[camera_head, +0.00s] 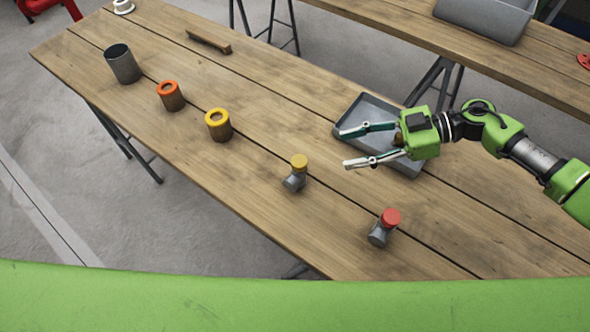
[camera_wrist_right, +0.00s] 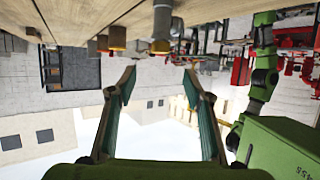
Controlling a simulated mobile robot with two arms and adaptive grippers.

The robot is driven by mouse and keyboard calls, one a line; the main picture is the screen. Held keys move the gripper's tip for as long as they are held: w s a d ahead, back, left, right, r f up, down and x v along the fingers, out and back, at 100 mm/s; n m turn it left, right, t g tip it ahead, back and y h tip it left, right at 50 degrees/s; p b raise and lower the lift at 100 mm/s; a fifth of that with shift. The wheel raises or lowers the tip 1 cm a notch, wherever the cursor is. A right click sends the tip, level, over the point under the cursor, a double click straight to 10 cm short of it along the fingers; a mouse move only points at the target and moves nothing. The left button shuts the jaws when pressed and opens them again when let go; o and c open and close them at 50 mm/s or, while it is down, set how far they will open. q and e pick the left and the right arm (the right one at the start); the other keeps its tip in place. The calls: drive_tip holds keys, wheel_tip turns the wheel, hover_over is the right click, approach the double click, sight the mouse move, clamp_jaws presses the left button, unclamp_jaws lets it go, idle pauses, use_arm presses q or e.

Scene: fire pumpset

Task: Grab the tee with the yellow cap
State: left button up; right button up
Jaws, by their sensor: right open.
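The tee with the yellow cap (camera_head: 296,181) stands on the wooden table, grey-bodied with its yellow cap on top. In the right wrist view, which looks upside down, the tee (camera_wrist_right: 161,27) hangs from the top edge with its yellow cap lowest, just beyond and between the fingertips. My right gripper (camera_head: 345,149) is open and empty, its fingers pointing left above the table, to the upper right of the tee and apart from it. Its two fingers also show in the wrist view (camera_wrist_right: 158,72). My left gripper is not in view.
A similar tee with a red cap (camera_head: 381,231) stands to the lower right. A grey tray (camera_head: 350,112) lies behind and partly under my right gripper. A yellow-topped cylinder (camera_head: 219,127), an orange-topped one (camera_head: 171,97) and a grey cup (camera_head: 123,65) stand to the left.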

drive_tip(key=p, duration=0.2)
approach(296, 160)
drive_tip(key=x, duration=0.4)
drive_tip(key=shift+s+f, duration=0.1)
drive_tip(key=shift+f, duration=0.05)
drive_tip(key=p+x, duration=0.1)
drive_tip(key=x, duration=0.4)
drive_tip(key=shift+a, duration=0.25)
clamp_jaws()
